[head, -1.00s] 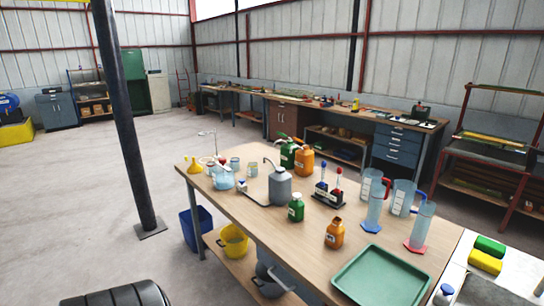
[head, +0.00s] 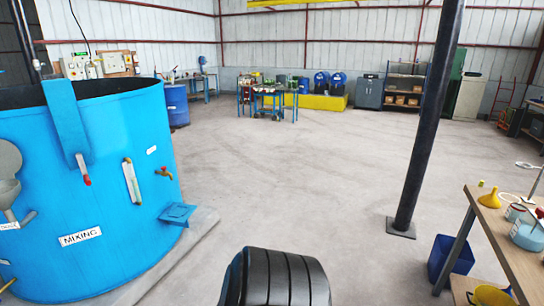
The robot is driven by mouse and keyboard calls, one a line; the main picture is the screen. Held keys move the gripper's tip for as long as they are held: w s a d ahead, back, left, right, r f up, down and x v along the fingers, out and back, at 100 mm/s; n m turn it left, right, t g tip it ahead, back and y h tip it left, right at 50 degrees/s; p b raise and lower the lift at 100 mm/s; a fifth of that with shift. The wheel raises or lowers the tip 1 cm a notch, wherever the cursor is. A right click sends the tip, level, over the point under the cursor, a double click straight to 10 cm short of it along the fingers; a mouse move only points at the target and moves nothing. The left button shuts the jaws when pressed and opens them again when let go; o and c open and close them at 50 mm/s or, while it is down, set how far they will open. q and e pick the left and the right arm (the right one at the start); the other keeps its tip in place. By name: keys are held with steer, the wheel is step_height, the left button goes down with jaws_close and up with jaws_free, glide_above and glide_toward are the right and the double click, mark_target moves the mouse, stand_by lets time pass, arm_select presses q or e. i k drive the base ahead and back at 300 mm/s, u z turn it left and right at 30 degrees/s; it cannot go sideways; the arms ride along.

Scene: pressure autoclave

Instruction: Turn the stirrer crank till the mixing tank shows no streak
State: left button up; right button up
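The blue mixing tank (head: 90,190) with a white MIXING label (head: 80,237) stands at the left of the head view. A blue bracket (head: 66,122) hangs over its rim, with a small red-ended part (head: 84,172) at its lower end. A pale upright strip (head: 132,183), perhaps a sight glass, is on the tank wall; whether it shows a streak is too small to tell. A tap (head: 164,173) is to its right. I cannot make out the stirrer crank for certain. The tank's inside is mostly hidden. Neither of my grippers is in view.
A dark post (head: 427,120) stands right of centre on a base plate. A wooden workbench (head: 505,245) with a yellow funnel (head: 490,198) is at the right, a blue bin (head: 450,262) beneath. A blue step (head: 177,214) juts from the tank. The middle floor is clear.

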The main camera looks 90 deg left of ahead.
mark_target(79, 155)
steer(key=u, duration=1)
steer(key=k, duration=0.25)
steer(key=u, duration=3.05)
